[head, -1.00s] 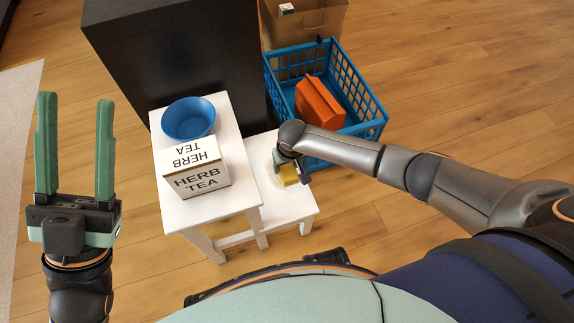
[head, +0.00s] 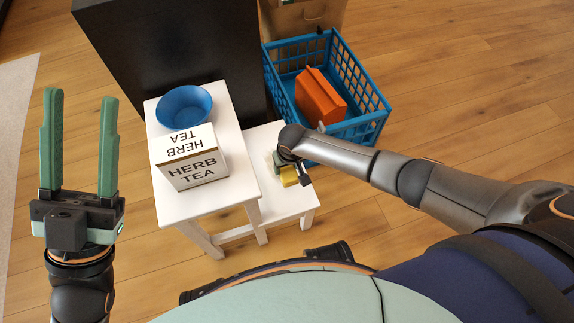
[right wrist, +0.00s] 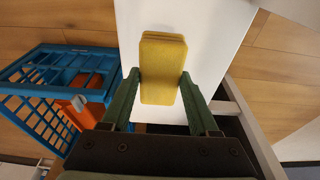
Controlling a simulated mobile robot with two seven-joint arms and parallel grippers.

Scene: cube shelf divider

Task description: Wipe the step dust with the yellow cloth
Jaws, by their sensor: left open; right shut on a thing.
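The yellow cloth (right wrist: 162,68) is a folded pad between the green fingers of my right gripper (right wrist: 160,85), which is shut on it. In the head view the cloth (head: 289,176) shows partly beneath my right gripper (head: 291,168), over the white lower step (head: 290,205). The step's white surface also shows in the right wrist view (right wrist: 215,30). I cannot tell whether the cloth touches it. No dust can be made out; the hand hides part of the step. My left gripper (head: 80,145) is open and empty, away at the left.
The upper white step (head: 235,170) holds a blue bowl (head: 184,107) and a herb tea box (head: 190,160). A blue basket (head: 375,125) with an orange object (head: 320,97) stands right of the lower step. A black cabinet (head: 165,50) and cardboard box (head: 300,14) are behind.

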